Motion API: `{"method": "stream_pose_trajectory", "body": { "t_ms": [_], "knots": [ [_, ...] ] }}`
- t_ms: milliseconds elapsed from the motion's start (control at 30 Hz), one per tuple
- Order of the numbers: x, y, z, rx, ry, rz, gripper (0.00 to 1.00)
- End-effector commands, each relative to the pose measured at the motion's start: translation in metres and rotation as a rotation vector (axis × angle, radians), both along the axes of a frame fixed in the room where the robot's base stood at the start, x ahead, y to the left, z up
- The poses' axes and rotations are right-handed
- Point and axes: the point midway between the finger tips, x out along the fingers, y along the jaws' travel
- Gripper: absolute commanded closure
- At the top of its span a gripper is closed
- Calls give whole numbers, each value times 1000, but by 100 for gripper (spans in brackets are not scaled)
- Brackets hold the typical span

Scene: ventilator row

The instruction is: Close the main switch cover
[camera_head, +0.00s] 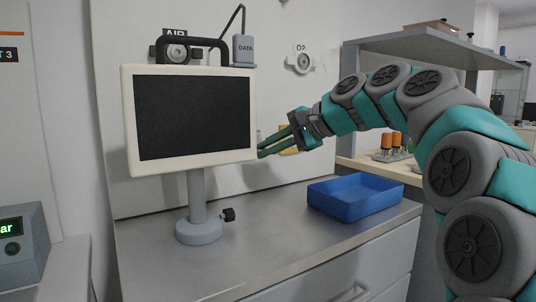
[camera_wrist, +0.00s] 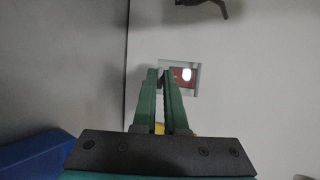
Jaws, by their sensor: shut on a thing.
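The main switch (camera_wrist: 187,76) shows in the wrist view as a pale frame on the wall with a dark red inside and a bright white spot. My gripper (camera_wrist: 163,76) is at the left edge of this frame, its two green fingers close together. A small pale piece, which looks like the edge of the main switch cover (camera_wrist: 160,71), is between the fingertips; most of the cover cannot be made out. In the head view my gripper (camera_head: 261,152) reaches left to the monitor's right edge. The switch itself is hidden there behind the monitor.
A monitor (camera_head: 192,115) on a grey post stands on the metal counter (camera_head: 260,240), close to my fingertips. A blue tray (camera_head: 355,196) sits below my arm. A yellow thing (camera_head: 289,151) shows behind my fingers. A grey shelf (camera_head: 420,45) is behind my arm.

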Motion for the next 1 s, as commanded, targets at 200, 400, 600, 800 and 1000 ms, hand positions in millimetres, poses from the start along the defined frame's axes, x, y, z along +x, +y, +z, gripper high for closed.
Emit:
{"method": "stream_pose_trajectory", "body": {
  "t_ms": [200,400,600,800,1000],
  "knots": [
    [2,5,-21,99,-139,6,100],
    [9,9,-30,189,-270,6,100],
    [14,12,-32,253,-370,4,100],
    [18,13,-32,290,-427,3,100],
    [20,13,-31,303,-449,2,100]
  ]
}}
